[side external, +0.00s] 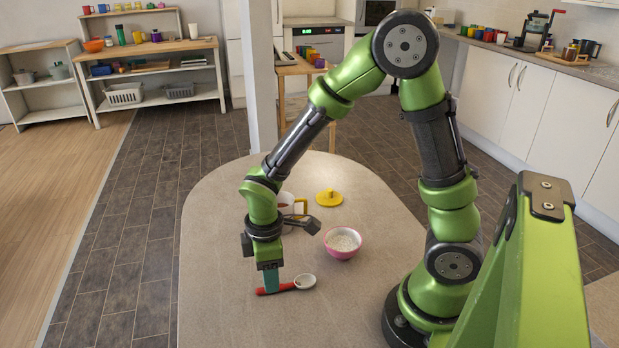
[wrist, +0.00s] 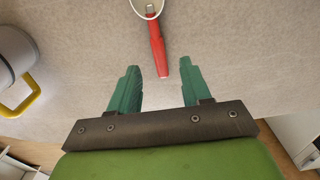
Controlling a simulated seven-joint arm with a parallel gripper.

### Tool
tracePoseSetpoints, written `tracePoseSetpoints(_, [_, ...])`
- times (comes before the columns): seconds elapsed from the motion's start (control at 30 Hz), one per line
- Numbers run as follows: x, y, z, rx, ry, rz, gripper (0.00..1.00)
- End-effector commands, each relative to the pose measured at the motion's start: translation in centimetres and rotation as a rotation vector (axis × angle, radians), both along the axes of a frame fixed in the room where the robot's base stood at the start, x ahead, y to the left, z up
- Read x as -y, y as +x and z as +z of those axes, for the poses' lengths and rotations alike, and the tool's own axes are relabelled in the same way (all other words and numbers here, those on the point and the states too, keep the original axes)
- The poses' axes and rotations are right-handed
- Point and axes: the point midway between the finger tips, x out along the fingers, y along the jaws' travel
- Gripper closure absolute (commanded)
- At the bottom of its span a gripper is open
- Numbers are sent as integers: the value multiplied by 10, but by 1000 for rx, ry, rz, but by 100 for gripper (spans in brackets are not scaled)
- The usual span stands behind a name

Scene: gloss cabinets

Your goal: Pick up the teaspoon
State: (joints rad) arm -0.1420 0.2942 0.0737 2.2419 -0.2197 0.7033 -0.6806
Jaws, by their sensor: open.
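The teaspoon has a red handle (side external: 276,290) and a pale bowl (side external: 305,282), and lies on the table near its front left part. In the wrist view its red handle (wrist: 156,45) points down toward the space between my fingers, with the pale bowl cut off at the top edge. My gripper (side external: 270,288) points down at the handle in the side view. In the wrist view my gripper (wrist: 157,80) has its two green fingers apart, with the handle's end between and just beyond the tips. Nothing is gripped.
On the table (side external: 230,320) stand a pink bowl (side external: 342,252) with pale contents, a yellow lid (side external: 329,197) and a mug with a yellow handle (side external: 301,207), partly behind my arm. The mug also shows at left in the wrist view (wrist: 18,55). The table's front is clear.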

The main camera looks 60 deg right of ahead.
Motion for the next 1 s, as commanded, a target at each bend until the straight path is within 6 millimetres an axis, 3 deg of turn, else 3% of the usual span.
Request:
tracePoseSetpoints(0.2, [1, -2, -30, -4, 0, 0, 52])
tracePoseSetpoints(0.5, [1, -1, -33, -1, 1, 0, 54])
tracePoseSetpoints(0.8, [1, -1, -33, -1, 1, 0, 100])
tracePoseSetpoints(1.0, [1, -1, -33, -1, 1, 0, 100])
